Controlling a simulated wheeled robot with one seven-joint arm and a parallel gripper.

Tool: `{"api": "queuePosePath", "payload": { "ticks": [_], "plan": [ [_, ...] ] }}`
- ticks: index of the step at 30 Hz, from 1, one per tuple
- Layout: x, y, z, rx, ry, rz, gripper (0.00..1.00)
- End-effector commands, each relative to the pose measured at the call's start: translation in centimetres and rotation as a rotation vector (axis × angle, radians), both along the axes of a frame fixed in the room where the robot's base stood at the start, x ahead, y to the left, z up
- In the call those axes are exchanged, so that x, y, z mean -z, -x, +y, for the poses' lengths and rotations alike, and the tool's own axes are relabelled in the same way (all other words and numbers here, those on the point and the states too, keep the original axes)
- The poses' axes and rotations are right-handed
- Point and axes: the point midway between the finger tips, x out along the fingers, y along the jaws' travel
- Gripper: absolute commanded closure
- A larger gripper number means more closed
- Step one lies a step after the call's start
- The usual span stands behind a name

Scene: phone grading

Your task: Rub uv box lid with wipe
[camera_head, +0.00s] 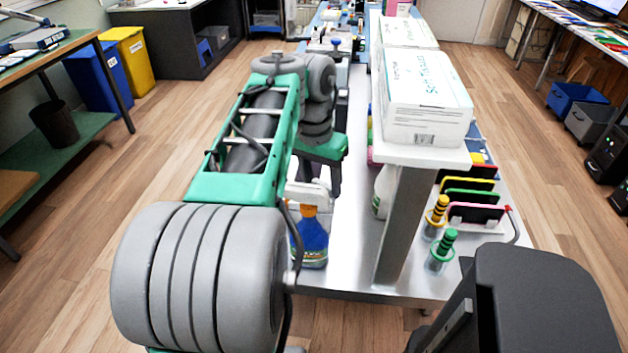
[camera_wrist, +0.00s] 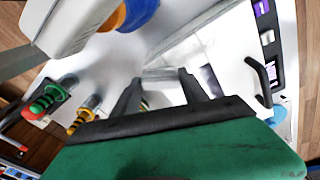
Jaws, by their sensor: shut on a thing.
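My gripper (camera_wrist: 163,78) has its two dark fingers closed on a pale, whitish thing (camera_wrist: 163,92) that looks like the wipe. It shows only partly between the fingers, over a bright white surface. In the wrist view, a dark panel with a purple display (camera_wrist: 262,9) and a black curved handle (camera_wrist: 263,82) lie to the right of the fingers. They seem to belong to the uv box, but I cannot clearly make out its lid or whether the wipe touches it. In the head view, my gripper (camera_head: 336,182) points down over the bench, and my arm hides what is below.
A spray bottle with blue liquid (camera_head: 312,240) stands near the bench's front edge, close to my arm. A raised shelf (camera_head: 400,153) with white cartons (camera_head: 425,100) is to the right.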

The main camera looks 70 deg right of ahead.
Motion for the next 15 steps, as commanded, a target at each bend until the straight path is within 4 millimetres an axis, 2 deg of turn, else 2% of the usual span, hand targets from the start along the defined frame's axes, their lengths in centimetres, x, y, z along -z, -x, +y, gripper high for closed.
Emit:
{"api": "queuePosePath", "payload": {
  "ticks": [5, 15],
  "plan": [
    [0.0, -0.7, 0.1, -0.002, 0.000, 0.000, 0.92],
    [0.2, -3.6, 0.6, -0.001, -0.002, 0.001, 0.92]
  ]
}}
